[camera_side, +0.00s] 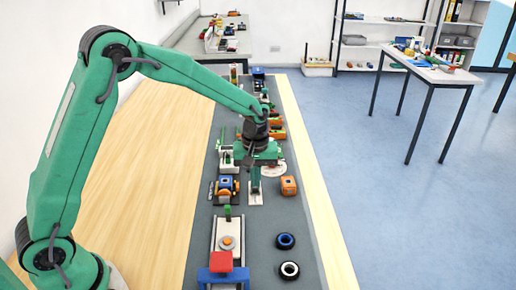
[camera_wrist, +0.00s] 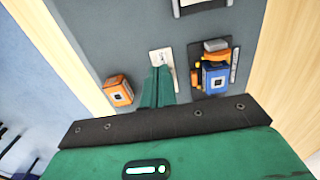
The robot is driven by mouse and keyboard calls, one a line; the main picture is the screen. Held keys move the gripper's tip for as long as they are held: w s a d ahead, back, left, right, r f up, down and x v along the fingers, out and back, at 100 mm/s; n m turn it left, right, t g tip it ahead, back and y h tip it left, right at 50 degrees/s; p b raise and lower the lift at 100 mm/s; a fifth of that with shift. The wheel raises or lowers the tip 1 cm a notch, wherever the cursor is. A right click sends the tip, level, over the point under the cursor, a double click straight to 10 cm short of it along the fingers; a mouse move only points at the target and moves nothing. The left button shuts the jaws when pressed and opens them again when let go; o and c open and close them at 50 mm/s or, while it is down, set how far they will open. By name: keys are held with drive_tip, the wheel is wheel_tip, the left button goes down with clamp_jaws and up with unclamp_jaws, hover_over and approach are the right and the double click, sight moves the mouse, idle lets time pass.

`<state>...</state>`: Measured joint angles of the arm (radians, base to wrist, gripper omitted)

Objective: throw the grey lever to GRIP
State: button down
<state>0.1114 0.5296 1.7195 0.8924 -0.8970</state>
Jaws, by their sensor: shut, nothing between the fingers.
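My gripper (camera_side: 255,186) is shut and empty, with its green fingers pointing down at a small white plate (camera_side: 256,200). In the wrist view the closed fingers (camera_wrist: 158,72) overlap the near part of this plate (camera_wrist: 155,56). A small pale grey piece, perhaps the grey lever (camera_wrist: 166,60), shows on the plate just beyond the fingertips. I cannot tell whether the fingers touch it. The GRIP marking cannot be read, and the lever's position is unclear.
An orange block (camera_side: 288,186) stands right of the plate and a blue and orange model (camera_side: 226,187) left of it. A blue ring (camera_side: 285,241) and a black ring (camera_side: 289,270) lie nearer on the grey mat (camera_side: 262,275). Several models crowd the mat's far part.

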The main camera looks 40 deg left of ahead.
drive_tip(key=shift+f, duration=0.25)
idle(0.3)
drive_tip(key=shift+f, duration=1.25)
drive_tip(key=shift+w+a, duration=0.2)
drive_tip(key=shift+w, duration=0.05)
drive_tip(key=shift+w+a, duration=0.5)
drive_tip(key=shift+a, duration=0.05)
drive_tip(key=shift+w+a, duration=0.65)
drive_tip(key=shift+d, duration=0.2)
